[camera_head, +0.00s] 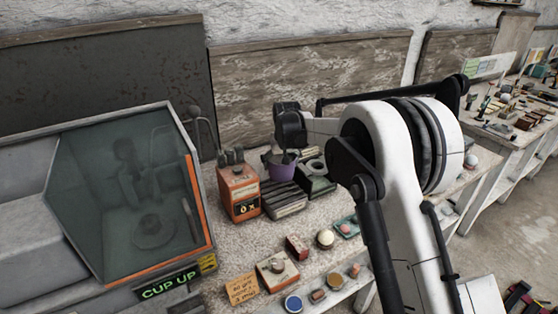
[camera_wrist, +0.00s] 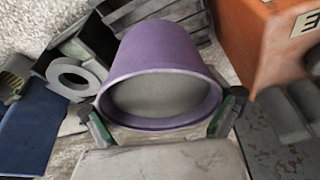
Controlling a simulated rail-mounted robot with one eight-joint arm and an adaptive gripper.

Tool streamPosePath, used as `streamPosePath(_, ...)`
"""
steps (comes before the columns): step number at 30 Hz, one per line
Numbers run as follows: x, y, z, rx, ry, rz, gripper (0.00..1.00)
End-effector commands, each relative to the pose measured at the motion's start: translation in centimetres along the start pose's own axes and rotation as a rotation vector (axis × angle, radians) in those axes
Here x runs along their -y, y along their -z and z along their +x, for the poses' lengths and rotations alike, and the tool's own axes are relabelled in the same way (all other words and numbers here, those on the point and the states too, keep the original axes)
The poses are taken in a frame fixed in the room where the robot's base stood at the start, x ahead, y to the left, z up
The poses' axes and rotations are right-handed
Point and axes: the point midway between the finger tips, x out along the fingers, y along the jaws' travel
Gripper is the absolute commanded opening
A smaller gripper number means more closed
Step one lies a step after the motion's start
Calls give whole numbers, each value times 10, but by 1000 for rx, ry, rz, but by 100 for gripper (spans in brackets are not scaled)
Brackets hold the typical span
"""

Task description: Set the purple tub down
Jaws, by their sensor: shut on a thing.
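The purple tub (camera_head: 279,167) is among the boxes on the workbench, partly hidden by my gripper (camera_head: 287,156) above it. In the wrist view the tub (camera_wrist: 160,48) fills the middle, with its round rim toward the camera and a grey inside. The fingers of my gripper (camera_wrist: 166,118) are at either side of the rim, shut on the tub. I cannot tell whether the tub's base touches anything beneath it.
An orange box (camera_head: 239,191) stands just left of the tub. Dark slatted blocks (camera_head: 284,200) lie in front, and a dark tray with a grey ring (camera_head: 315,166) is at right. A glass-fronted cabinet (camera_head: 130,195) fills the left. Bare bench shows in front of the slatted blocks.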

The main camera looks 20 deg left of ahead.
Motion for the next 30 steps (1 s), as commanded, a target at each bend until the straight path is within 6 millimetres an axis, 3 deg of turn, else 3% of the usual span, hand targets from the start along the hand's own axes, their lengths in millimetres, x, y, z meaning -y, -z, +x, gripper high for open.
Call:
streamPosePath(20, 6, 0, 3, 1, 2, -5, 36)
streamPosePath(30, 6, -8, 30, 1, 2, -5, 36)
